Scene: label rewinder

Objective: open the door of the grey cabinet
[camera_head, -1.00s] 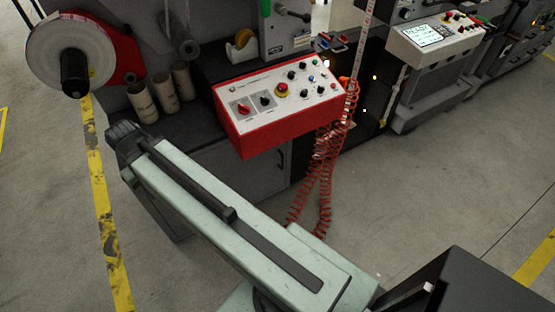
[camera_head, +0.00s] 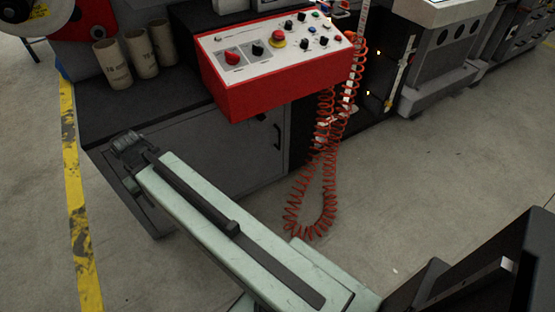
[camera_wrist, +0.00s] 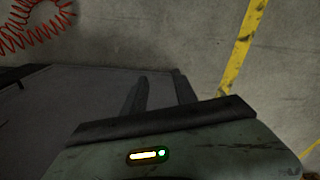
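The grey cabinet (camera_head: 110,178) stands under the red control box. Its door (camera_head: 215,150) looks shut, flush with the front, with a dark handle (camera_head: 277,135) near the right edge. My arm crosses in front of the lower part of the door and hides some of it; my gripper is not clearly visible in the head view. In the wrist view my gripper (camera_wrist: 160,92) shows two dark fingers apart, with nothing visible between them. A dark grey surface, likely the cabinet (camera_wrist: 62,105), lies left of and behind the fingers there.
A red control box (camera_head: 270,95) overhangs the cabinet front. A red coiled cable (camera_head: 325,185) hangs right of the door, close to the floor. Cardboard tubes (camera_head: 112,65) stand on the cabinet's left. A yellow floor line (camera_head: 80,220) runs at left. The floor at right is clear.

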